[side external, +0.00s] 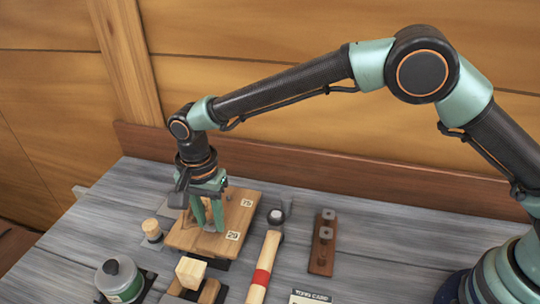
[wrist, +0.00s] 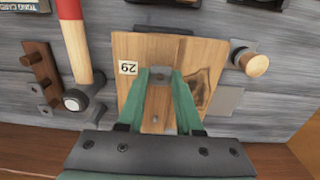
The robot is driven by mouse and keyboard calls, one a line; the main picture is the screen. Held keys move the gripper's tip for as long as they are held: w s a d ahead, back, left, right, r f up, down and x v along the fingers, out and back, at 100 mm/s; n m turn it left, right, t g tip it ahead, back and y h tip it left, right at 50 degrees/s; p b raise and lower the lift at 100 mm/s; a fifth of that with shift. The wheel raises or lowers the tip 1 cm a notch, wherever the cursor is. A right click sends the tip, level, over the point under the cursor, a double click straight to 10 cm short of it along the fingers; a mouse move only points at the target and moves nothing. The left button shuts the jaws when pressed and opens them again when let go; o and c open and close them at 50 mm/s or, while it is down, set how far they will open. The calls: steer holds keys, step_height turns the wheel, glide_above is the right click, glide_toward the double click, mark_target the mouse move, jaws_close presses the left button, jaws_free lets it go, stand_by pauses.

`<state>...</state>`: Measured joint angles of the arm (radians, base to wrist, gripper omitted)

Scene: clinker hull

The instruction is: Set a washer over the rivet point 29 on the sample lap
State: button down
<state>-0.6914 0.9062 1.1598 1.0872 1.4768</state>
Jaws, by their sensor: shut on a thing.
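The sample lap (side external: 183,238) is a light wooden board lying on the grey bench; it also fills the middle of the wrist view (wrist: 132,47). A white label 29 (wrist: 128,68) is near one edge, and it shows in the side view too (side external: 233,236). My gripper (wrist: 160,74) has its green fingers closed low over the lap, beside label 29. A small grey piece between the tips looks like the washer (wrist: 160,77); the tips mostly hide it and the rivet point there. A second small metal point (wrist: 155,118) shows between the fingers, nearer the wrist.
A wall closes the back.

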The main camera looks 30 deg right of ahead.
steer(key=shift+f, duration=0.35)
stand_by(0.5)
steer(key=c, duration=0.5)
jaws_free()
step_height(320, 180, up, 8)
